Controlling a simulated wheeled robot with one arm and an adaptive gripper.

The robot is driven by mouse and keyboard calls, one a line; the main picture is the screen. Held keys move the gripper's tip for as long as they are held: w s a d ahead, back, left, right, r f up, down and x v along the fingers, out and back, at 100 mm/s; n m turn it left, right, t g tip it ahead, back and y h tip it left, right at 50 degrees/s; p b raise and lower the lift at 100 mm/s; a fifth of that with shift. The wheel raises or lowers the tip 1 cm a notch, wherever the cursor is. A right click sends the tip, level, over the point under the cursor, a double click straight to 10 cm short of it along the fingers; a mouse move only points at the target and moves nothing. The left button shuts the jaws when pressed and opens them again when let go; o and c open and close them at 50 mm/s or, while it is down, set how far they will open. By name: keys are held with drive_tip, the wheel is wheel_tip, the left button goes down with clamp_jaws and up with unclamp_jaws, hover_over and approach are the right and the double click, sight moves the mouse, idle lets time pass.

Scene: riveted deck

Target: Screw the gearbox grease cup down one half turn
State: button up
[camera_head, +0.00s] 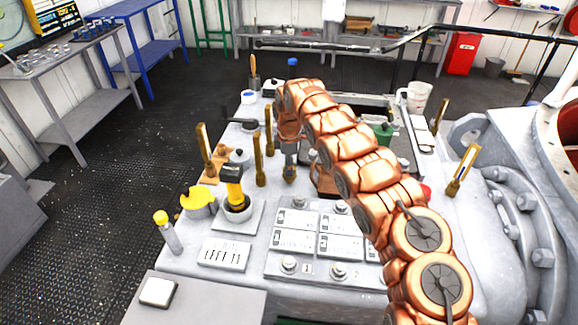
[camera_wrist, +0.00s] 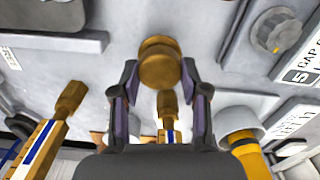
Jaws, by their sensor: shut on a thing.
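The brass grease cup (camera_wrist: 160,62), a round knob with a stepped body, sits between my fingertips in the wrist view. My gripper (camera_wrist: 158,80) is shut on it, one finger at each side. In the head view my gripper (camera_head: 290,160) points down at the deck, and the brass cup (camera_head: 290,173) shows small just below it. The cup's lower end and its seat are hard to make out. I cannot tell its turned angle from any mark.
Upright brass-handled levers (camera_head: 259,160) stand close left of my gripper. A yellow-and-black handle (camera_head: 235,188) and a yellow cap (camera_head: 198,201) are farther left. A labelled panel (camera_head: 318,238) lies in front. A green cup (camera_head: 383,134) stands behind my arm.

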drive_tip(key=shift+f+m, duration=0.1)
drive_tip(key=shift+m, duration=0.2)
drive_tip(key=shift+m+b, duration=0.75)
drive_tip(key=shift+m, duration=0.25)
drive_tip(key=m+b, duration=0.1)
drive_tip(key=m, duration=0.2)
drive_tip(key=shift+m+b, duration=0.3)
drive_tip(key=m+b, duration=0.1)
drive_tip(key=m, duration=0.2)
drive_tip(key=shift+m, duration=0.3)
drive_tip(key=m, duration=0.3)
drive_tip(key=shift+m+b, duration=0.3)
drive_tip(key=m, duration=0.6)
drive_tip(key=shift+w+b, duration=0.1)
drive_tip(key=shift+b, duration=0.3)
drive_tip(key=m, duration=0.6)
drive_tip(key=shift+r+m, duration=0.25)
drive_tip(key=shift+m, duration=0.05)
